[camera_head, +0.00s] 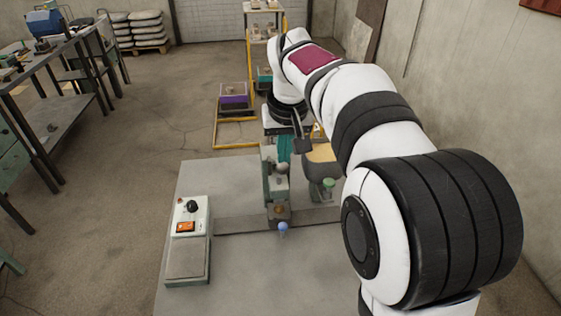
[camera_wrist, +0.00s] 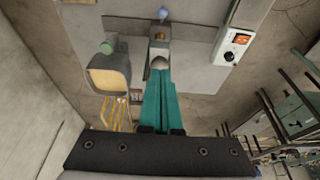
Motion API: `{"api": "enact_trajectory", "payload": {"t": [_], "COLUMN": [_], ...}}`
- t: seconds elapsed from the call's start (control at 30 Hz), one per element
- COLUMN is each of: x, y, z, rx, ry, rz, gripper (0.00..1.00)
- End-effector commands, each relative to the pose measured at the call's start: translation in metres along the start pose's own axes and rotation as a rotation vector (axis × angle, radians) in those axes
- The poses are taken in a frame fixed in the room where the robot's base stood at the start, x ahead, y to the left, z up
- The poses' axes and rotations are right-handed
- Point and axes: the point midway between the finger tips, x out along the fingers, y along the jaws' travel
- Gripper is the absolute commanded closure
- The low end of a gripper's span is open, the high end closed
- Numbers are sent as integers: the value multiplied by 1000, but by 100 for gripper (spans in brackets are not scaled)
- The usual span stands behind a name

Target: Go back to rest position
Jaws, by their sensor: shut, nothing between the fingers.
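My gripper (camera_wrist: 159,82) shows in the wrist view as two long teal fingers pressed together, with nothing between them. In the head view, the gripper (camera_head: 284,148) hangs above the far side of the grey table (camera_head: 235,276), partly hidden by my arm. A rounded grey metal piece, perhaps the ladle's bowl, (camera_wrist: 159,61) shows just beyond the fingertips in the wrist view. It sits on a grey-green stand (camera_head: 279,193); I cannot tell whether the fingers touch it. A small blue ball (camera_head: 283,227) is at the stand's near end.
A container with a tan top surface (camera_wrist: 108,81) and green knob stands beside the stand. A white scale-like box (camera_head: 188,230) with an orange display is at the table's left. A yellow-framed rack (camera_head: 250,88) stands behind. The table's front is clear.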

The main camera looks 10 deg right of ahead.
Motion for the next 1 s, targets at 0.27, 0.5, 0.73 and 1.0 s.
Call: {"api": "enact_trajectory", "payload": {"t": [0.27, 0.5, 0.73, 1.0], "x": [-16, -16, -36, -20], "y": [0, 0, 2, -7], "z": [-5, -5, 106, 314], "rx": [0, 0, 161, 457], "ry": [-1, 0, -111, -316], "rz": [0, 0, -39, -77], "gripper": [100, 100, 100, 100]}}
